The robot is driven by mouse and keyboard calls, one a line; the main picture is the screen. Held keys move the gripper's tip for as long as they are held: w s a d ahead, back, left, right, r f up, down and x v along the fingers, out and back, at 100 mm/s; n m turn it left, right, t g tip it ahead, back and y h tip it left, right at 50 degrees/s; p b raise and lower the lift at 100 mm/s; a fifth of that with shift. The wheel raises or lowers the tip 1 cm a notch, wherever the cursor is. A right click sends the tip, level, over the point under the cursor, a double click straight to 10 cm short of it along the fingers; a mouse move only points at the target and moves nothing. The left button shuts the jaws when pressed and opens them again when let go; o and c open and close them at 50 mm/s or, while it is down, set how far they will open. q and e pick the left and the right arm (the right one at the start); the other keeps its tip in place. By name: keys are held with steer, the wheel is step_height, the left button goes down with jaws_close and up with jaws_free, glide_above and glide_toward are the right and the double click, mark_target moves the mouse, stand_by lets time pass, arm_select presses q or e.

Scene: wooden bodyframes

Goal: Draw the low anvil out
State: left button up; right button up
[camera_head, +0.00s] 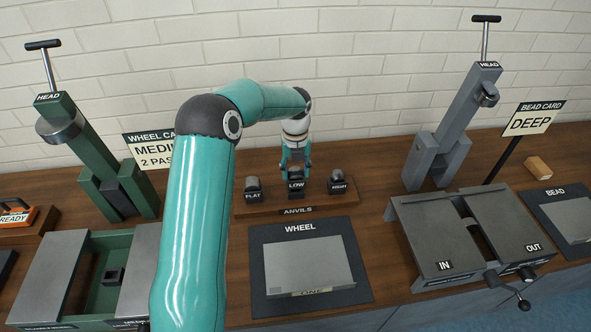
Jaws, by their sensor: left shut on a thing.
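The low anvil (296,188) is a small dark block with a "LOW" label. It stands in the middle of the wooden anvil rack (262,209) marked "ANVILS". The flat anvil (252,184) is to its left and a third, "HIGH"-looking anvil (338,181) to its right. My left gripper (296,168) points down over the low anvil and is shut on its top. The fingers partly hide the anvil's upper end. I cannot tell whether its base is clear of the rack. My right gripper is not in view.
A grey sheet on the "WHEEL" mat (360,285) lies in front of the rack. A green machine (95,165) stands at left, a grey one (440,150) at right, with the IN/OUT bed (510,225) before it. A wooden block (538,167) lies at far right.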

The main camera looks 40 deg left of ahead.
mark_target(296, 170)
arm_select(q)
steer(key=shift+f+b, duration=0.75)
steer(key=shift+f, duration=0.5)
steer(key=o, duration=1.3)
steer(key=shift+o, duration=0.3)
steer(key=shift+f, duration=0.1)
step_height(296, 170, up, 11)
steer(key=shift+r, duration=0.55)
